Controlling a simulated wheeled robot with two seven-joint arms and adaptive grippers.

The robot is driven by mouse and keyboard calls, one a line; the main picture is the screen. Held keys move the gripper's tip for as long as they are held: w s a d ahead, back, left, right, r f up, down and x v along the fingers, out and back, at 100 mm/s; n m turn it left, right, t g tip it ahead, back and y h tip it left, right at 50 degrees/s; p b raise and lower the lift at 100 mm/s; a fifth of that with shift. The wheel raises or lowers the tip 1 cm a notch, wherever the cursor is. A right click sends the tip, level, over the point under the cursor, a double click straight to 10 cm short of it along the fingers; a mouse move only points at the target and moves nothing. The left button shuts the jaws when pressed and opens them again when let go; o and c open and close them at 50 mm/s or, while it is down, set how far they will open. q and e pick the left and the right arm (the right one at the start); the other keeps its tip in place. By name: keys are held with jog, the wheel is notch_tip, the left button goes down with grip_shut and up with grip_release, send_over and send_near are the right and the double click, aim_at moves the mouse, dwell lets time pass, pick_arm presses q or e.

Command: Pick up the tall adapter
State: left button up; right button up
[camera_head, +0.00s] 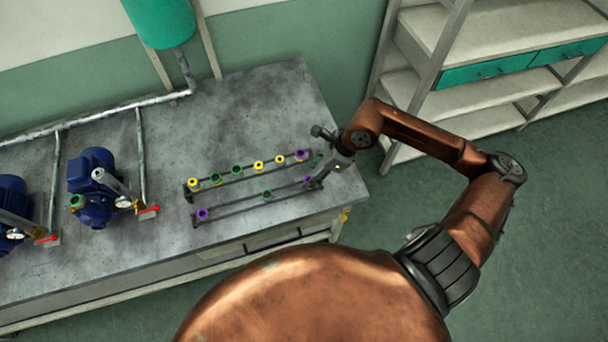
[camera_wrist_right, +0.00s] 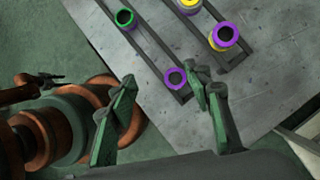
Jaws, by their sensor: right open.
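Several ringed adapters stand in two dark racks on the grey bench. In the wrist view, one adapter (camera_wrist_right: 225,36) with a purple top and yellow lower down looks taller than the others. It shows as the purple end piece (camera_head: 301,155) of the back rack in the head view. My right gripper (camera_head: 318,169) is open and empty at the right end of the racks. In the wrist view, its fingers (camera_wrist_right: 162,98) are spread, near a purple-ringed adapter (camera_wrist_right: 175,78) at the front rack's end. A small dark part at the left (camera_wrist_right: 42,80) may be my left gripper.
The back rack (camera_head: 226,178) also holds yellow and green adapters. The front rack (camera_head: 235,204) holds purple and green ones. Blue pumps (camera_head: 93,185) and pipes stand at the left. Shelves (camera_head: 480,90) are at the right. The bench (camera_head: 265,110) behind the racks is clear.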

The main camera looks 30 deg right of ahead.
aim_at(309, 178)
jog(key=shift+w+d+f+h, duration=0.15)
jog(key=shift+d+f+h, duration=0.15)
jog(key=shift+d+f, duration=0.25)
jog(key=shift+w+d+f+h, duration=0.15)
jog(key=shift+d+f+h, duration=0.15)
jog(key=shift+d+f, duration=0.25)
jog(key=x, duration=0.4)
jog(key=b+x, duration=0.1)
jog(key=x, duration=0.1)
jog(key=shift+s+a, duration=0.2)
jog(key=shift+s, duration=0.05)
jog(key=shift+c, duration=0.5)
jog(key=c, duration=1.1)
